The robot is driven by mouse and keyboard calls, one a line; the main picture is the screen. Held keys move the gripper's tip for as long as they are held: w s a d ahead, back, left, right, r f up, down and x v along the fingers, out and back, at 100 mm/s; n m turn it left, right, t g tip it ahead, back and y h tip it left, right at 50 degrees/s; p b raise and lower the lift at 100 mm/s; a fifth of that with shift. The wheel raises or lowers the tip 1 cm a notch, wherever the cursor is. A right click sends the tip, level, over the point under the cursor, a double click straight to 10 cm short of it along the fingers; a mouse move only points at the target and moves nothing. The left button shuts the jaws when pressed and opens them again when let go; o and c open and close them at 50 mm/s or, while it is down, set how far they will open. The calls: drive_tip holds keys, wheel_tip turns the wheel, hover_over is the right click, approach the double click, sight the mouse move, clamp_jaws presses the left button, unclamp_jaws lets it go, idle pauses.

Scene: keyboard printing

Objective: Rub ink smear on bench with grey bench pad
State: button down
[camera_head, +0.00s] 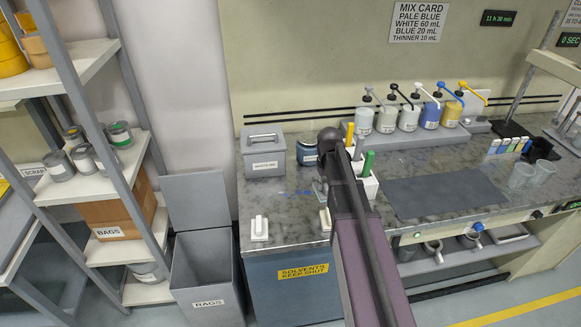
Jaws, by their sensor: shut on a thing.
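The ink smear (303,192) shows as faint blue streaks on the mottled grey bench top (276,211), left of my gripper. My gripper (321,190) points down at the bench just right of the smear, partly hidden by my arm. It is shut on a small grey thing, which looks like the grey bench pad (319,187). Only a little of the pad shows, and I cannot tell whether it touches the bench.
A white handled block (259,229) and a cream one (325,220) lie near the front edge. A grey lidded box (263,153) and a dark tin (307,152) stand behind. A white pen holder (368,186) stands close right, before a dark mat (445,190).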

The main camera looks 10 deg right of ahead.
drive_tip(key=shift+a, duration=0.1)
drive_tip(key=w+a+f+b, duration=0.1)
drive_tip(key=w+a, duration=0.7)
drive_tip(key=w, duration=0.4)
drive_tip(key=shift+a, duration=0.4)
drive_tip(key=shift+f, duration=0.2)
